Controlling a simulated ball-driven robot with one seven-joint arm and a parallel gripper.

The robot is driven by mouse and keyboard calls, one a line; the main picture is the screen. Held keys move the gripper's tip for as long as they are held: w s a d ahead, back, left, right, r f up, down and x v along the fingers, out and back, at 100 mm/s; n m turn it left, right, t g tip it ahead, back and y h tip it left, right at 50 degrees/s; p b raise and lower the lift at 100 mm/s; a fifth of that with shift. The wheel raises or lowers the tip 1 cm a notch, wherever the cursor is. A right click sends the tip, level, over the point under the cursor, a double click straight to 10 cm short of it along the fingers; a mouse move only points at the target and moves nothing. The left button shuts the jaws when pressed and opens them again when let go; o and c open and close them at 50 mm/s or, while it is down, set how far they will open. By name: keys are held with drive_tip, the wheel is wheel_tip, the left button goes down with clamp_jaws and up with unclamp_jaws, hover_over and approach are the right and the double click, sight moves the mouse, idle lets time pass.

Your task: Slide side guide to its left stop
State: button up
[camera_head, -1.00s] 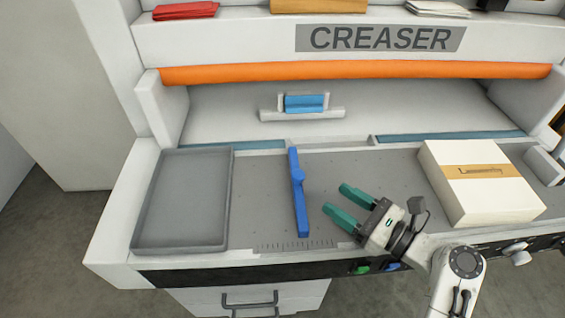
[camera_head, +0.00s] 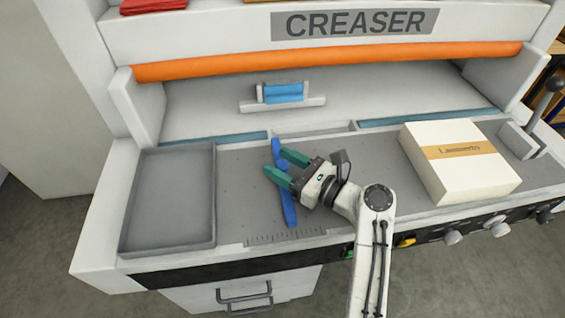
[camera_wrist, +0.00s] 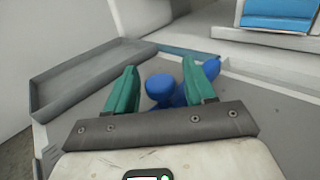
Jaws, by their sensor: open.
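The side guide (camera_head: 288,205) is a long blue bar with a knob, lying front to back on the grey bed of the creaser. Its lower end is near the ruler scale at the bed's front edge. My gripper (camera_head: 273,162) is open, with green fingers over the upper half of the guide. The fingers partly hide the guide in the head view. In the wrist view the guide's blue knob (camera_wrist: 160,88) shows between the two open fingers, nearer the left one, and the bar (camera_wrist: 195,80) runs behind the right finger. Contact with the knob cannot be told.
A grey tray (camera_head: 128,215) stands left of the guide, with a strip of bare bed between. A white box (camera_head: 470,180) with a tan band sits to the right. A blue clamp block (camera_head: 283,92) is at the back. Knobs line the front panel.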

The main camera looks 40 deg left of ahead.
drive_tip(key=shift+a, duration=0.1)
drive_tip(key=shift+c, duration=0.5)
drive_tip(key=shift+r, duration=0.1)
clamp_jaws()
